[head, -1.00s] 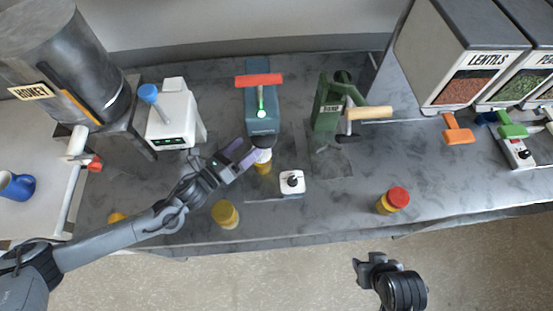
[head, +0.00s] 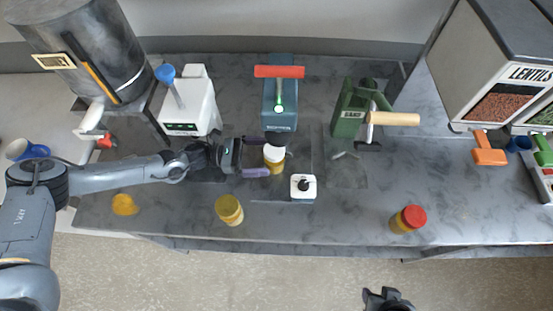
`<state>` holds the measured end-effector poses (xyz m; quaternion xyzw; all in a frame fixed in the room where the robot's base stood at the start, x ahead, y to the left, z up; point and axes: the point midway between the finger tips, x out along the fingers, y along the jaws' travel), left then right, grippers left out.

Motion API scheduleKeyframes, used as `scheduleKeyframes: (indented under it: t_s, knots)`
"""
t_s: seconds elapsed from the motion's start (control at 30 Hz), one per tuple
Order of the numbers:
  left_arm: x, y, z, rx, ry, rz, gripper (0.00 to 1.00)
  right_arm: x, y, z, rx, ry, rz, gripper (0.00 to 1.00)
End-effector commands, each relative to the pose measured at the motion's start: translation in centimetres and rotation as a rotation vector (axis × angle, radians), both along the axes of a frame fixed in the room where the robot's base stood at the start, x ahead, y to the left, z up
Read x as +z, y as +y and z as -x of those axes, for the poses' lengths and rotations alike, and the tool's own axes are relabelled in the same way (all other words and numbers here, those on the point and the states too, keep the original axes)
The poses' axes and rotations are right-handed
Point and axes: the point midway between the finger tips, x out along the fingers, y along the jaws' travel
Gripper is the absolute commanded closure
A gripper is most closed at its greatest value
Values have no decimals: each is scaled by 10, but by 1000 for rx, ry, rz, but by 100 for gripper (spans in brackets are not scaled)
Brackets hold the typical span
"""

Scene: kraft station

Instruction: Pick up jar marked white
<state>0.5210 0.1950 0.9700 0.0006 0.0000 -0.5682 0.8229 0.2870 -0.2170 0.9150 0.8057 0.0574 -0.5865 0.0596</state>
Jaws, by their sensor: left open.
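The jar with the white lid (head: 275,157) stands upright in front of the blue-grey machine with a red handle, its body yellow. My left gripper (head: 258,156) is open just left of the jar. Its two purple-grey fingers point right, one toward the back side of the jar and one toward its front. I cannot tell whether they touch it. My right gripper (head: 386,296) shows only partly at the bottom edge, away from the counter, and its fingers are unclear.
A yellow-lidded jar (head: 229,210) and a red-lidded jar (head: 409,219) stand near the front edge. A yellow lid (head: 124,204) lies at left. A green press (head: 352,108) stands behind right.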

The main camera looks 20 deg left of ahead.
Motion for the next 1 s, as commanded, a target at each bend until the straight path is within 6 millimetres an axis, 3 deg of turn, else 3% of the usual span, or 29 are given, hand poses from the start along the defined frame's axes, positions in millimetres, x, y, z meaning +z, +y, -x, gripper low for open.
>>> scheduleKeyframes:
  t_s: [0.5,0.87,1.0]
  knots:
    - [-3,-50,-21,2,1,1,3,5,-1,0,3,-1,4,57]
    - [-3,-56,-23,2,1,1,3,5,-3,0,7,-1,12,57]
    - [-3,-56,-23,3,1,1,24,5,-2,0,6,-1,10,57]
